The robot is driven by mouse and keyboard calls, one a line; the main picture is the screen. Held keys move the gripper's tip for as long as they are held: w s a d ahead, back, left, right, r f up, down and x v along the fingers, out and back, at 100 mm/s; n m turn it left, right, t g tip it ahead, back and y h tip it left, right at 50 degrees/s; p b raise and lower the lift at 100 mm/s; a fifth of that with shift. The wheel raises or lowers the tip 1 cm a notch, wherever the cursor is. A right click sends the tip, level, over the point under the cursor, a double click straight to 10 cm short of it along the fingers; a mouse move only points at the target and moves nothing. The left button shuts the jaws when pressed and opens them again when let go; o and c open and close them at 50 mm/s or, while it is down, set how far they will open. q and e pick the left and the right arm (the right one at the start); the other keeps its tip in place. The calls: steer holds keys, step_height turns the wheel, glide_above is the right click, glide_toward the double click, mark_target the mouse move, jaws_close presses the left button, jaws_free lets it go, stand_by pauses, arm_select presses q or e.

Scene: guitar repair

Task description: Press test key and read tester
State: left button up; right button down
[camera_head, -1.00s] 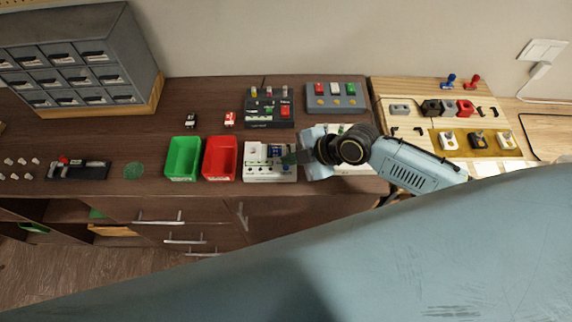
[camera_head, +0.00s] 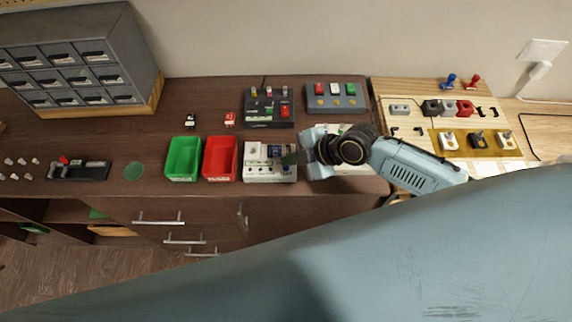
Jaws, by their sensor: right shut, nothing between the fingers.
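A white tester box (camera_head: 258,173) sits on the brown bench right of the red bin, with a dark blue part and small dark marks on its top. My right gripper (camera_head: 289,158) is shut and empty, its dark fingertips over the right part of this box. Whether the tips touch a key is too small to tell. A second white unit (camera_head: 362,168) is mostly hidden behind my right arm. A dark box with colored lamps and a red button (camera_head: 269,108) stands behind the white box. My left gripper is not in view.
A green bin (camera_head: 183,158) and a red bin (camera_head: 220,158) stand to the left. A grey panel with three colored blocks (camera_head: 336,96) is at the back. Grey drawers (camera_head: 75,60) stand back left. A wooden board (camera_head: 440,95) with small parts lies at right.

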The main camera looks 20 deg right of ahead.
mark_target(290, 169)
stand_by(0.4)
steer(key=shift+f+b, duration=0.45)
steer(key=shift+f+b, duration=0.4)
stand_by(0.5)
steer(key=shift+r, duration=0.1)
stand_by(0.3)
steer(key=shift+r+p, duration=0.7)
steer(key=shift+r, duration=0.05)
steer(key=shift+r, duration=0.1)
step_height(290, 169, up, 5)
steer(key=p, duration=0.4)
